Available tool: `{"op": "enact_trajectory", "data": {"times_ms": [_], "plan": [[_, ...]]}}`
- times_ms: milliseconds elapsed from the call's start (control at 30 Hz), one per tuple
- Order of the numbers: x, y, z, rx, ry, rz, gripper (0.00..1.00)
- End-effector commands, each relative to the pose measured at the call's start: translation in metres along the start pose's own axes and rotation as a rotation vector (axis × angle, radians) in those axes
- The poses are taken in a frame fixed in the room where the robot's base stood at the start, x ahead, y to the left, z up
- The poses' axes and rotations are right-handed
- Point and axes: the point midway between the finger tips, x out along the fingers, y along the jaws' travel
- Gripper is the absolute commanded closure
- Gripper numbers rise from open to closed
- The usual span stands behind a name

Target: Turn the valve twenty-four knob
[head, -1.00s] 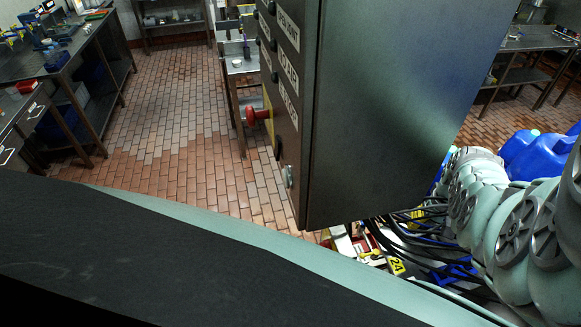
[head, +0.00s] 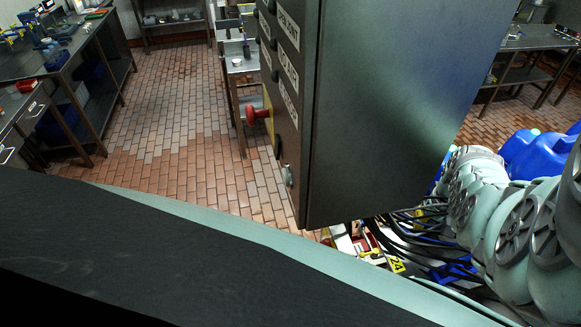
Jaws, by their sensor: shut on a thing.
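A yellow tag marked 24 (head: 397,265) shows low in the head view, right of centre, below the lower edge of a dark cabinet. Red and white parts (head: 362,243) lie just left of it, and a blue part (head: 450,271) lies to its right. I cannot make out the valve twenty-four knob itself among these parts. My pale green arm fills the right side and reaches toward this cluttered spot. I cannot make out my gripper; the arm's far end is lost behind the cabinet and among dark curved lines.
Blue canisters (head: 540,152) stand at the right. Steel tables (head: 55,65) line the left. The tiled floor (head: 180,130) between is clear.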

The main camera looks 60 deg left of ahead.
Motion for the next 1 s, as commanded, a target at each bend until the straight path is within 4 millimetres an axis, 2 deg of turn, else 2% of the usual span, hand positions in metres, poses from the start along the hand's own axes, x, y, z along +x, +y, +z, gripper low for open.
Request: {"op": "enact_trajectory", "data": {"times_ms": [567, 767, 1000], "plan": [[0.0017, 0.0010, 0.0011, -0.095, -0.002, -0.001, 1.00], [0.0031, 0.0025, 0.0014, -0.216, -0.002, 0.001, 1.00], [0.0041, 0.0024, 0.0019, -0.434, -0.003, -0.001, 1.00]]}}
